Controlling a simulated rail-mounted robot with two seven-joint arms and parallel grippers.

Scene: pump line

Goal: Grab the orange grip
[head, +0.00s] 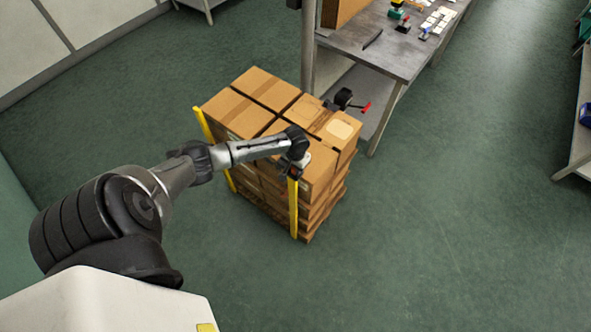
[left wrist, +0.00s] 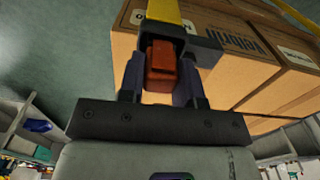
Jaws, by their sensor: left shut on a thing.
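The orange grip (left wrist: 162,68) sits between the two fingers of my left gripper (left wrist: 163,58) in the left wrist view. The fingers are shut on it, one on each side. A yellow upright strip (left wrist: 165,12) meets the grip. In the head view my left gripper (head: 293,171) is at the near top corner of a stack of cardboard boxes (head: 238,112), at the upper end of the yellow strip (head: 293,210). The grip is mostly hidden there by the gripper. My right gripper is not in view.
The boxes stand on a wooden pallet (head: 305,236), with another yellow strip (head: 203,125) at the left corner. A black device with a red handle (head: 365,108) is behind the stack. A grey workbench (head: 400,50) stands beyond. Green floor is clear at right.

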